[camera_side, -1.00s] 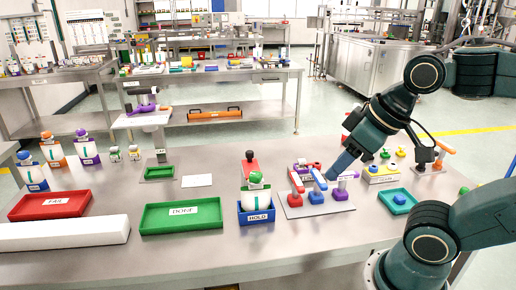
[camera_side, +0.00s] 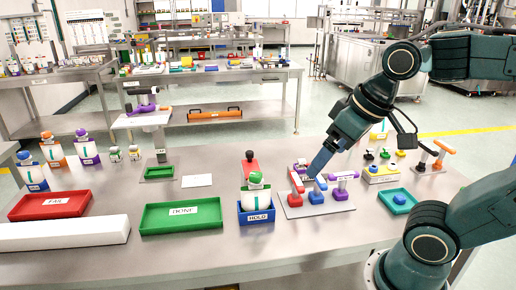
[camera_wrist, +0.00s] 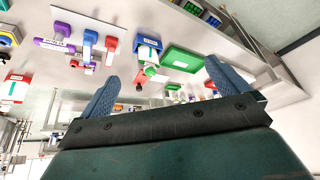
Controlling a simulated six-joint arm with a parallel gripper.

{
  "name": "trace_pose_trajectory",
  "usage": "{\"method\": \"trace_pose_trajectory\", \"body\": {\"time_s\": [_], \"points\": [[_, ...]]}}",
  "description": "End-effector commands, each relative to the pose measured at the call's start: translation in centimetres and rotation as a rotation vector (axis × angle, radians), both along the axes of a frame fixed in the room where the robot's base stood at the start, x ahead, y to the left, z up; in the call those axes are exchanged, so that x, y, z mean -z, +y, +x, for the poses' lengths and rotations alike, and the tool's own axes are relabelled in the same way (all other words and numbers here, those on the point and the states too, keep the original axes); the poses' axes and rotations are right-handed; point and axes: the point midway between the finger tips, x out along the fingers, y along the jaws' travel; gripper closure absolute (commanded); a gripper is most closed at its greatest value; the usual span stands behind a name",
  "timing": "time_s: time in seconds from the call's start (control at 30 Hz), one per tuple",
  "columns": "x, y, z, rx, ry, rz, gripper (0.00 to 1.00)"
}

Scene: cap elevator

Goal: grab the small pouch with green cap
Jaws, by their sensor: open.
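A white pouch with a green cap (camera_side: 255,182) stands upright in the blue HOLD box (camera_side: 256,217), near the middle of the table. In the wrist view, its green cap (camera_wrist: 150,72) shows just below the blue box (camera_wrist: 147,41), between my fingers. Two small pouches (camera_side: 114,154) (camera_side: 135,153) stand at the back left; their cap colours are too small to be sure of. My gripper (camera_side: 318,168) is to the right of the HOLD box, above the lever plate and apart from the pouches. In the wrist view my gripper (camera_wrist: 162,70) is open and empty.
A plate with red, blue and purple levers (camera_side: 316,205) lies below my gripper. A green DONE tray (camera_side: 182,231), red FAIL tray (camera_side: 50,217) and white block (camera_side: 64,234) are left. Larger pouches (camera_side: 87,148) stand behind. A red-and-black device (camera_side: 250,165) stands behind the HOLD box.

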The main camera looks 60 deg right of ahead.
Motion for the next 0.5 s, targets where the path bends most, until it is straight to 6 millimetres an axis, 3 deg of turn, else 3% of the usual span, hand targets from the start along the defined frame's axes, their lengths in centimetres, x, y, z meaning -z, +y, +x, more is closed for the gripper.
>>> {"method": "trace_pose_trajectory", "body": {"time_s": [0.5], "points": [[0.0, -2.2, 9.6, 0.270, 0.169, 0.084, 0.00]]}}
